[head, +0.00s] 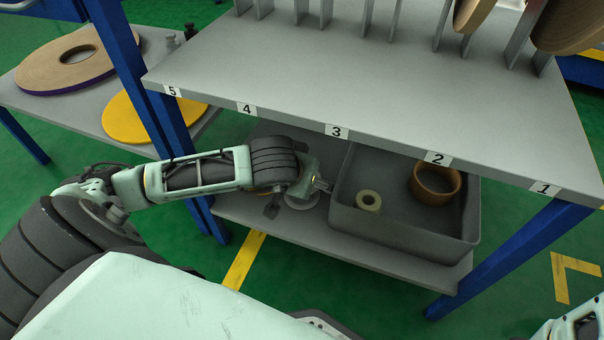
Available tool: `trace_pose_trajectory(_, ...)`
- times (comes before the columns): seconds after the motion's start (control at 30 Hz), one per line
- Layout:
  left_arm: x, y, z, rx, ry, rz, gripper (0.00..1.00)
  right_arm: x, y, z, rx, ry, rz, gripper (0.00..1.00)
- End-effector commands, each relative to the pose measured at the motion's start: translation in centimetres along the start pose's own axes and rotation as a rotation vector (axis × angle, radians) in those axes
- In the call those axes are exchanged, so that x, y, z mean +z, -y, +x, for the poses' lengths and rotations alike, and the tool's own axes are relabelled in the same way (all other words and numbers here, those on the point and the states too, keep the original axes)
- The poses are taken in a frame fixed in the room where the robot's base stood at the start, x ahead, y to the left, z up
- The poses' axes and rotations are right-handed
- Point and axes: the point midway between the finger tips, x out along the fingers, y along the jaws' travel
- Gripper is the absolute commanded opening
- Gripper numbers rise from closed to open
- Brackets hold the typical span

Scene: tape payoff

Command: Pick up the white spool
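A small cream-white spool (368,201) with a hole in its middle lies in the grey bin (400,237), near the bin's left wall. My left gripper (325,186) is at the bin's left edge, under the upper shelf and left of the spool, apart from it. Its fingers are small and partly hidden, so I cannot tell whether they are open.
A brown ring (435,184) stands in the bin's right part. The upper shelf (400,110), labelled 1 to 5, overhangs the bin. Blue posts (505,258) flank the lower shelf (262,219). A side table (50,112) holds a large roll (40,72) and a yellow disc (125,118).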

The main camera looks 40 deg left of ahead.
Motion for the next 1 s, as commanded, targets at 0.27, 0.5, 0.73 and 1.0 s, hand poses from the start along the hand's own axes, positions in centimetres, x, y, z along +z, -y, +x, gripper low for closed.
trace_pose_trajectory(0.27, -0.07, -0.02, 0.30, 0.001, -0.001, 0.000, 0.86, -0.05, 0.04, -0.17, 0.000, 0.000, 0.000, 0.40)
trace_pose_trajectory(0.5, -0.06, -0.01, 0.30, 0.000, -0.001, 0.000, 0.67, -0.08, 0.05, -0.17, -0.001, -0.001, 0.000, 0.40)
trace_pose_trajectory(0.73, -0.04, -0.02, 0.30, 0.000, 0.000, 0.000, 0.47, -0.09, 0.06, -0.17, -0.001, -0.001, 0.000, 0.40)
trace_pose_trajectory(1.0, -0.12, -0.04, 0.26, 0.001, -0.002, 0.000, 0.25, -0.08, 0.06, -0.17, -0.001, -0.001, 0.000, 0.40)
